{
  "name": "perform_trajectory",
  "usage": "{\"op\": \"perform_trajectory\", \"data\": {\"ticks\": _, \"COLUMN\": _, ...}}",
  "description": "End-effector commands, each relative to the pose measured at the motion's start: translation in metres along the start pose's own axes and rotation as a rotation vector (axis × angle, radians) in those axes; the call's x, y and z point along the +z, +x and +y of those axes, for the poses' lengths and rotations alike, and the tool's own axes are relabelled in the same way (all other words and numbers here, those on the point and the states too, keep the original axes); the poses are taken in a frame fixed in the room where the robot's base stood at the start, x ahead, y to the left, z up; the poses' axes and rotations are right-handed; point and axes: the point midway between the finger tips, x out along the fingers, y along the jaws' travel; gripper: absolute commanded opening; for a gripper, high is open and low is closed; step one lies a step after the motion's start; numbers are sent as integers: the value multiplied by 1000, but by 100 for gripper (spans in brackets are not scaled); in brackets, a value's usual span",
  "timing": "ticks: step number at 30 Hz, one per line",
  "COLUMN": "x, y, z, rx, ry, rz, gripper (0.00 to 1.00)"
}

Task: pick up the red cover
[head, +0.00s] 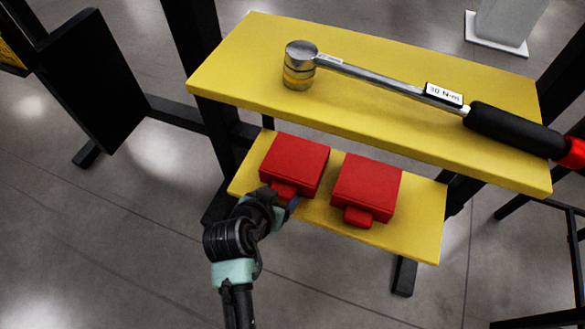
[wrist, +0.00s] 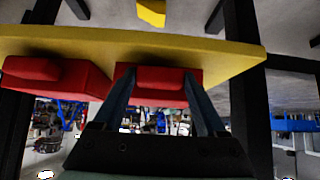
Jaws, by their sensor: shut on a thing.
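Two red covers, each a block with a small front tab, sit side by side on the lower yellow shelf in the head view. The left cover (head: 296,162) has my gripper (head: 281,200) at its front tab. The right cover (head: 367,187) stands free. In the wrist view, which looks upside down, my gripper (wrist: 159,76) has one finger on each side of the held cover's tab (wrist: 157,78). The other cover (wrist: 50,75) is at the left there. My gripper is shut on the left cover's tab. The cover appears to rest on the shelf.
A yellow upper shelf (head: 400,125) overhangs behind the covers and carries a torque wrench (head: 390,85) with a black and red handle. The lower shelf (head: 425,220) has bare room at its right. Black frame posts (head: 195,50) stand at the left. Grey floor lies in front.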

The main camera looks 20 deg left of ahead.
Motion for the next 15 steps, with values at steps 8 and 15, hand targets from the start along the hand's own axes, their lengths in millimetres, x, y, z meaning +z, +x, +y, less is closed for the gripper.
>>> {"op": "perform_trajectory", "data": {"ticks": 8, "x": 0, "y": 0, "z": 0, "rx": 0, "ry": 0, "rz": 1, "gripper": 0}}
{"op": "perform_trajectory", "data": {"ticks": 15, "x": -3, "y": -3, "z": 0, "rx": 0, "ry": 1, "rz": 1, "gripper": 0}}
